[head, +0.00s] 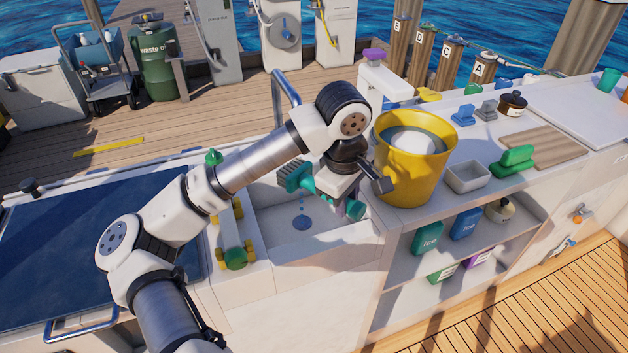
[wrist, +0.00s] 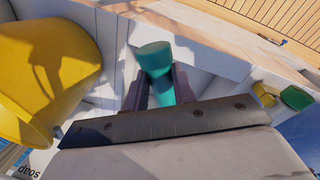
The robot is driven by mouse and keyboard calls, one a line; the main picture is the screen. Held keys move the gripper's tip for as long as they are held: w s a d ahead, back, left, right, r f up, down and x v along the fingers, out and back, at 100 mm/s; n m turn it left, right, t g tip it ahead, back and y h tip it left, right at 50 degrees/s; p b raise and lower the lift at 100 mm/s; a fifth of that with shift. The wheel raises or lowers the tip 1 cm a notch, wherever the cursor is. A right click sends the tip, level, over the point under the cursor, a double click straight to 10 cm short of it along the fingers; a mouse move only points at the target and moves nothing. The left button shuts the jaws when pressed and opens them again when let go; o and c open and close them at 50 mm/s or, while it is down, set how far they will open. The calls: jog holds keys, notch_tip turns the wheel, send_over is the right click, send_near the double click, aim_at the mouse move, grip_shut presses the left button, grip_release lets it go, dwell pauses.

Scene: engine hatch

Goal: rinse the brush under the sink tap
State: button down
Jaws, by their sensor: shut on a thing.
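My gripper (head: 340,196) is shut on the teal brush (head: 298,178) and holds it above the sink (head: 270,218). The brush's bristle head points left and its handle end sticks out right of the fingers. Small blue drops show below the bristles, above the round drain (head: 302,223). In the wrist view the teal handle (wrist: 155,68) sits between both fingers of my gripper (wrist: 159,85); the bristles are hidden there.
A yellow bucket (head: 413,170) stands close right of my gripper; its wall also fills the left of the wrist view (wrist: 50,65). Green and yellow valve fittings (head: 236,257) line the sink's left side. A white tray (head: 468,177) and green brush (head: 514,161) lie farther right.

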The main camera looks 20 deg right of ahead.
jog(key=s+a+b, duration=0.2)
jog(key=s, duration=0.4)
jog(key=shift+s+a, duration=0.15)
jog(key=shift+a, duration=0.1)
dwell(1.3)
jog(key=s+a+r+p, duration=0.1)
jog(key=s+a+r, duration=0.1)
jog(key=s+r, duration=0.2)
jog(key=shift+s, duration=0.3)
dwell(0.6)
jog(key=w+d+f, duration=0.2)
jog(key=w+f, duration=0.2)
jog(key=w, duration=0.2)
jog(key=shift+w+d, duration=0.3)
jog(key=shift+d, duration=0.1)
jog(key=shift+s, duration=0.1)
